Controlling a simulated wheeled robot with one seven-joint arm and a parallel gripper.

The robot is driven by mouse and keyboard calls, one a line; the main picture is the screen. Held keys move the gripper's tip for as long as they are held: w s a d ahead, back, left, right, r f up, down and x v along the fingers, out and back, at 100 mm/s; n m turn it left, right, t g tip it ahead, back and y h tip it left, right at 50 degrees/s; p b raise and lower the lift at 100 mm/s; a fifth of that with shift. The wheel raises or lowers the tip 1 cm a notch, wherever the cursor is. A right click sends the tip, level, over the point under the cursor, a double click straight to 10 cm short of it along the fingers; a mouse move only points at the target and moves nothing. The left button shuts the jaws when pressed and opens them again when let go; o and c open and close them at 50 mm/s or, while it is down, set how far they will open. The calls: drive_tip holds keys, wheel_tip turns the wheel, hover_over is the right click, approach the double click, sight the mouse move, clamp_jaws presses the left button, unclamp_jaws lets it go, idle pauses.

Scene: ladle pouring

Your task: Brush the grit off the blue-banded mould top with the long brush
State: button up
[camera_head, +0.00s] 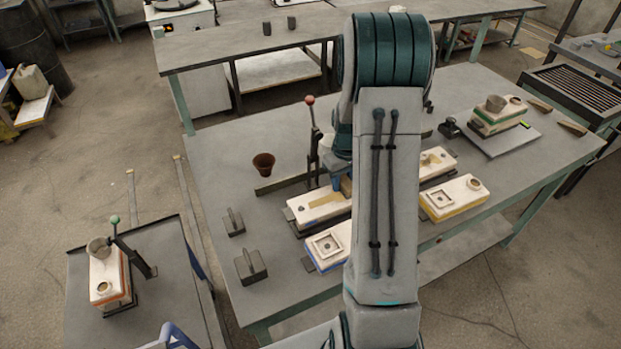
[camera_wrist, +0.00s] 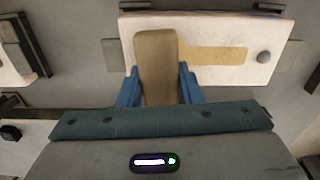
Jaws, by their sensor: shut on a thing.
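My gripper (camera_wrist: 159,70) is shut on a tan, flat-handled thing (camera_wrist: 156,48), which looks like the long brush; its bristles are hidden. In the wrist view it overlaps the left part of a white mould block (camera_wrist: 225,72) with a tan, grit-like patch (camera_wrist: 213,55) and a grey knob. I cannot tell whether it touches. In the head view my gripper (camera_head: 337,186) is beside my forearm, over the right end of this patched block (camera_head: 300,210). A white block with a blue band (camera_head: 320,262) and square recess lies just nearer, partly behind my arm.
A red-knobbed lever clamp (camera_head: 311,125) stands behind the patched block. A brown cup (camera_head: 263,164) and two dark handled blocks (camera_head: 250,267) are left. Yellow-banded (camera_head: 455,198) and green-banded (camera_head: 498,117) moulds are right. An orange-banded mould (camera_head: 107,276) sits on the left table.

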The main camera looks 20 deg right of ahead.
drive_tip(key=shift+d+r, duration=0.25)
drive_tip(key=shift+r, duration=0.45)
drive_tip(key=shift+a+r+p, duration=0.2)
drive_tip(key=shift+r+p, duration=0.25)
drive_tip(key=shift+r, duration=0.15)
drive_tip(key=shift+a+r+p, duration=0.2)
drive_tip(key=shift+r+p, duration=0.25)
drive_tip(key=shift+r, duration=0.1)
drive_tip(key=shift+r+p, duration=0.8)
drive_tip(key=shift+r, duration=0.7)
